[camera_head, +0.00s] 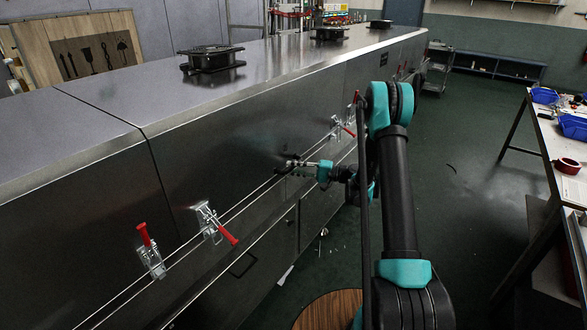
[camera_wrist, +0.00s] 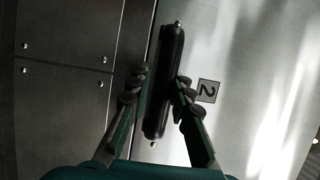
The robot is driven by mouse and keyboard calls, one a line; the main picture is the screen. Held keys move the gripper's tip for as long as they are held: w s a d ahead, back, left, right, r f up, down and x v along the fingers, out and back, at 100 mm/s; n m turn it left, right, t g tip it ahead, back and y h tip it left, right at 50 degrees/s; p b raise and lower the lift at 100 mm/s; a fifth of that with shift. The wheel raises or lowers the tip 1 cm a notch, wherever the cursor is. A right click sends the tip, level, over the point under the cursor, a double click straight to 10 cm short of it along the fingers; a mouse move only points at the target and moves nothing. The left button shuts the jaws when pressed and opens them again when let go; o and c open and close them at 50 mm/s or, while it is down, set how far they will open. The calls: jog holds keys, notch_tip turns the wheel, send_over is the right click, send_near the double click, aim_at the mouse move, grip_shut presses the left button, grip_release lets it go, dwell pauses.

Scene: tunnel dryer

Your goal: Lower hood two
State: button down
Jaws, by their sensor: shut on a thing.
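Hood two (camera_head: 215,150) is a long steel panel on the dryer's side. Its number plate "2" (camera_wrist: 208,90) shows in the wrist view beside a black bar handle (camera_wrist: 164,80). My gripper (camera_wrist: 160,90) has one finger on each side of this handle and is shut on it. In the head view, my gripper (camera_head: 292,164) reaches the panel near its lower edge, and the handle there is mostly hidden by the fingers. The hood's lower edge runs close along the seam above the lower panels; I cannot tell if a gap is left.
Red-handled toggle clamps sit along the seam: one at left (camera_head: 150,250), one beside it (camera_head: 213,223), and another beyond my gripper (camera_head: 336,128). Black fittings (camera_head: 212,60) stand on the dryer's top. A workbench (camera_head: 565,150) stands at right, with open green floor between.

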jog(key=shift+s+f, duration=0.1)
jog(key=shift+f, duration=0.3)
jog(key=c, duration=1.8)
grip_release()
jog(key=s+d, duration=0.2)
jog(key=d, duration=0.9)
jog(key=shift+d, duration=0.35)
jog(key=shift+r, duration=0.1)
jog(key=shift+s, duration=0.1)
